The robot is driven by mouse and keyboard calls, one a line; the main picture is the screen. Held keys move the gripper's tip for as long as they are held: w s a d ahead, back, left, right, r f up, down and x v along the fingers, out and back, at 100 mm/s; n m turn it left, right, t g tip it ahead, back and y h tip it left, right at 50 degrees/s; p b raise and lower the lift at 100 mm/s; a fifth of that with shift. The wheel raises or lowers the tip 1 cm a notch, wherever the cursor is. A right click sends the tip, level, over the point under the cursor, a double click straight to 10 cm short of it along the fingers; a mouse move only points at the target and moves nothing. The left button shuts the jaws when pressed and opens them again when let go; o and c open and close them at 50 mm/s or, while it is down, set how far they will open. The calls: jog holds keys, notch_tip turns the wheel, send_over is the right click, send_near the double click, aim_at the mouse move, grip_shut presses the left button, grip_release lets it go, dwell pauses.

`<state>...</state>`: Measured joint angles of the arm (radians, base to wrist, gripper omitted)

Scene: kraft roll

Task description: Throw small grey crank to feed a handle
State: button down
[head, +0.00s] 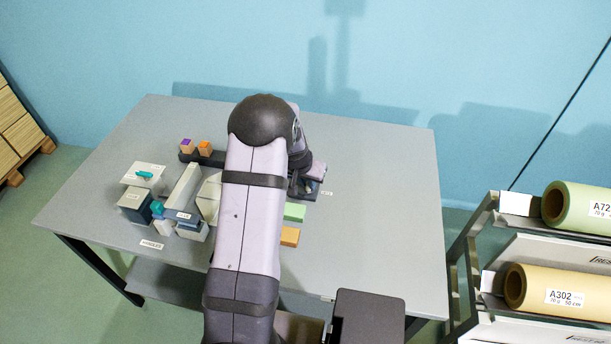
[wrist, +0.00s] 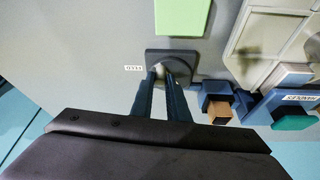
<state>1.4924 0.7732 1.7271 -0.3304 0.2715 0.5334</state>
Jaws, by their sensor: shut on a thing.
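In the wrist view, a dark square base plate (wrist: 190,57) lies on the table beside a small label that seems to read FEED (wrist: 133,68). My gripper (wrist: 169,72) reaches down over this plate, its two dark fingers close together. It is shut on a small grey part, the crank, at the plate's middle; the fingers hide nearly all of it, so its angle cannot be told. In the head view, my arm covers much of this spot, and the gripper end (head: 303,187) shows beside the FEED label (head: 327,193).
A green block (head: 294,212) and an orange block (head: 289,236) lie nearby. Left of my arm are a pale machine (head: 187,190), a teal handle (head: 144,175), and purple (head: 187,145) and orange (head: 205,147) blocks. The table's right side (head: 390,200) is clear.

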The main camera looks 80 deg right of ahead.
jog(key=p, duration=0.1)
jog(key=n+p, duration=0.1)
jog(key=shift+s+r+p, duration=0.15)
jog(key=shift+r+p, duration=0.1)
jog(key=shift+p, duration=0.1)
jog(key=shift+d+p, duration=0.1)
jog(key=shift+p, duration=0.2)
jog(key=shift+s+f+n+t+p, duration=0.1)
jog(key=shift+f+n+t+p, duration=0.15)
jog(key=shift+n+p, duration=0.35)
jog(key=c, duration=1.7)
grip_release()
jog(key=shift+r, duration=0.1)
jog(key=shift+b+v, duration=1.2)
jog(key=shift+v, duration=2.35)
